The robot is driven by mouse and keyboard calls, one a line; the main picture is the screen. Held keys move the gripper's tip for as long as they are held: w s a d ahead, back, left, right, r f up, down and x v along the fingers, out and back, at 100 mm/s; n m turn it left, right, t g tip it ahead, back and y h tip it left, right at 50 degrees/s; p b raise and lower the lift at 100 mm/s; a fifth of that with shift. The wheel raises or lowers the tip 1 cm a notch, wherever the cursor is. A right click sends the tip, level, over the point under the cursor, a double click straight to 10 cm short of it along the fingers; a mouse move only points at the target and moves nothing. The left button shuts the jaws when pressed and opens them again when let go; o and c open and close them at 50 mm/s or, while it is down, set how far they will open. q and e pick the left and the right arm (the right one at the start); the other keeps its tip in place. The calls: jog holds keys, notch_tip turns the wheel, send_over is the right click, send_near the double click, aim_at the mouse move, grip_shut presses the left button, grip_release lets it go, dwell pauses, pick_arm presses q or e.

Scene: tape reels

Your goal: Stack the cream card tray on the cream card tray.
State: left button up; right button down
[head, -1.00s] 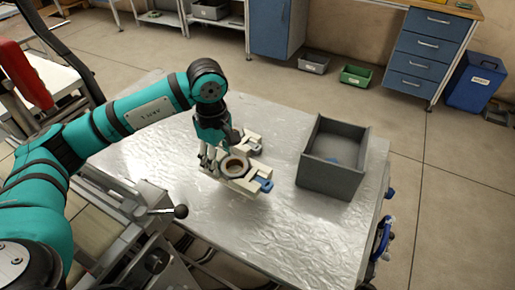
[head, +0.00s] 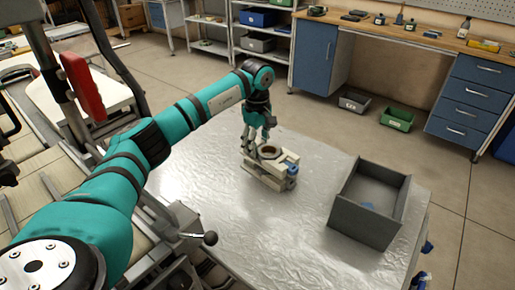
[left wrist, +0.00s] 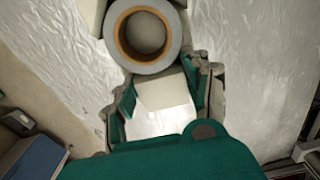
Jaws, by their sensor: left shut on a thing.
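My left gripper (head: 257,137) is shut on a cream card tray (head: 287,158), gripping its near end. A grey tape reel (head: 268,152) with a brown core sits on this tray. In the left wrist view, the tray (left wrist: 165,92) shows between the fingers (left wrist: 166,95) and the reel (left wrist: 143,36) lies just ahead of them. Another cream card tray (head: 262,178) shows below the held one on the metal table; the two overlap, and I cannot tell whether they touch. A small blue part (head: 292,170) shows at their right end. My right gripper is not in view.
A grey open bin (head: 365,215) stands on the right of the metal table (head: 250,225), with a blue thing inside. The table between bin and trays is clear. A workbench with blue drawers (head: 466,112) and shelves stand beyond the table.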

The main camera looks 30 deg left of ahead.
aim_at(257, 150)
pick_arm(q)
jog(key=shift+w+a, duration=0.3)
jog(key=shift+w, duration=0.2)
notch_tip(257, 150, down, 4)
jog(key=shift+s+r+p, duration=0.1)
jog(key=shift+r+p, duration=0.1)
jog(key=shift+p, duration=0.3)
jog(key=shift+f, duration=0.2)
jog(key=o, duration=1.3)
